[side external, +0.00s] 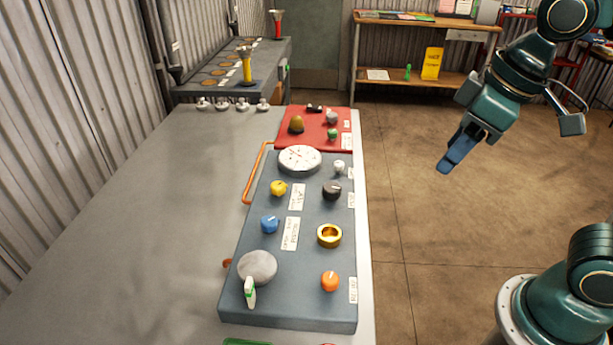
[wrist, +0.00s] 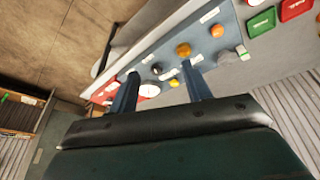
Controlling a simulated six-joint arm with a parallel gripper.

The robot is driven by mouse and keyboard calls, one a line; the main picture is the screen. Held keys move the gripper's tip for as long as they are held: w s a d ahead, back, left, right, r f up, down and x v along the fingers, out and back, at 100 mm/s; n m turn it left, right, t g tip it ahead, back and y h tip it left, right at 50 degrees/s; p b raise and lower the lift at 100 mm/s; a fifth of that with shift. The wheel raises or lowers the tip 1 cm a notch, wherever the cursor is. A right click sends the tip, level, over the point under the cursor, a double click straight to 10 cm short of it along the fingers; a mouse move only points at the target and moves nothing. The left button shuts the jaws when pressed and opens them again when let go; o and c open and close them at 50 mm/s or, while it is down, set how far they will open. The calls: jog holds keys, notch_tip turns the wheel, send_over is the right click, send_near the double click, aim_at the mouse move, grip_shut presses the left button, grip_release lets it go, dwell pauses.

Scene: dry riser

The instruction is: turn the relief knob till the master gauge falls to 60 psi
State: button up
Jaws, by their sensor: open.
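The master gauge appears to be the white round dial (side external: 299,160) at the far end of the grey panel (side external: 320,310); its reading is too small to tell. Below it are a yellow knob (side external: 278,188), a black knob (side external: 332,190), a blue knob (side external: 270,224), a brass ring (side external: 329,236), and an orange knob (side external: 330,281). The labels are unreadable, so I cannot tell which is the relief knob. My gripper (side external: 458,150) is open and empty, right of the panel and apart from it. In the wrist view its blue fingers (wrist: 160,69) stand apart, with the dial (wrist: 149,91) partly hidden.
A large grey knob (side external: 257,266) with a white-and-green tag (side external: 250,292) is at the panel's near left. A red plate (side external: 315,142) with small knobs lies beyond the panel. An orange pipe (side external: 254,176) runs along the left. The bench's left side (side external: 130,240) is clear.

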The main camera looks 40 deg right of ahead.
jog(key=w+a+f+n+g, duration=0.2)
jog(key=w+a+n, duration=0.25)
jog(key=a, duration=0.35)
jog(key=n+g, duration=0.2)
jog(key=n, duration=0.1)
send_over(330, 278)
notch_tip(330, 278, down, 5)
jog(key=shift+r+h, duration=0.2)
jog(key=shift+h, duration=0.2)
jog(key=shift+f, duration=0.1)
jog(key=shift+f, duration=6.8)
jog(key=c, duration=1)
